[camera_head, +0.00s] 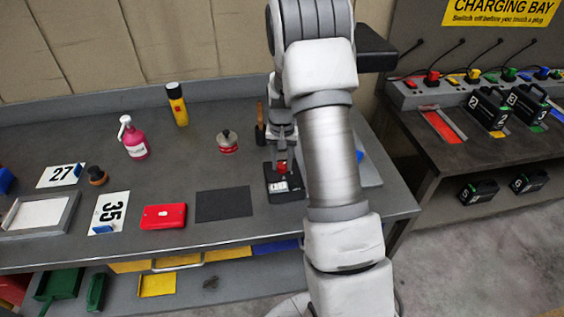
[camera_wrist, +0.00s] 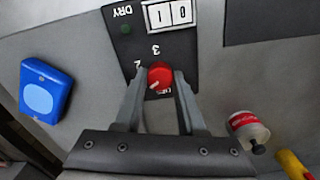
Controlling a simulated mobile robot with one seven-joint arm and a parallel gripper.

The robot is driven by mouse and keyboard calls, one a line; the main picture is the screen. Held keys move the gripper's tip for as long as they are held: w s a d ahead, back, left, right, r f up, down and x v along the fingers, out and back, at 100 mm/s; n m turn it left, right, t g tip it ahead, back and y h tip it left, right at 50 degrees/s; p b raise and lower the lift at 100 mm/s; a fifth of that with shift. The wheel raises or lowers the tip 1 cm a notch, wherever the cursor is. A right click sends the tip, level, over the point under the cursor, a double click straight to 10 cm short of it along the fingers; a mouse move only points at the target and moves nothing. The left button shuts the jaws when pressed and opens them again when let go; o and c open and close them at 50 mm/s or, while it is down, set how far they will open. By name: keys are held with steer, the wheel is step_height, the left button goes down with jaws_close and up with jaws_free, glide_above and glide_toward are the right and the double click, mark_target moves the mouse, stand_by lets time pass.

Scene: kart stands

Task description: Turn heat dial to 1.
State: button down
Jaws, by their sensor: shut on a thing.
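The heat dial is a red knob (camera_wrist: 160,70) on a black box (camera_head: 286,190) that stands near the front of the bench; the knob also shows in the head view (camera_head: 282,167). My gripper (camera_wrist: 162,82) is shut on the knob, one finger on each side. The knob's pale pointer mark points to the lower left in the wrist view. The digits 3 and 2 show above and left of the knob, 2 partly covered. Lettering below it is partly hidden, and I cannot see a 1 on the scale. A display (camera_wrist: 170,13) and a green light sit beyond the dial.
A dark mat (camera_head: 223,204) and a red case (camera_head: 163,216) lie left of the box. A red-and-white can (camera_head: 228,142) stands behind. A blue item (camera_wrist: 46,90) is at the wrist view's left. A charging bench (camera_head: 470,150) stands to the right.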

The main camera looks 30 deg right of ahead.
mark_target(282, 165)
steer(key=c, duration=0.5)
jaws_free()
step_height(282, 165, up, 18)
steer(key=shift+f, duration=0.25)
steer(key=s+a+r+n+t, duration=0.3)
steer(key=s+a+r, duration=0.65)
steer(key=s, duration=0.35)
steer(key=s+a+n+t, duration=0.2)
steer(key=s+a, duration=0.3)
steer(key=s, duration=0.7)
steer(key=shift+s+f+n+t, duration=0.2)
steer(key=shift+n+t, duration=0.1)
steer(key=shift+n, duration=0.3)
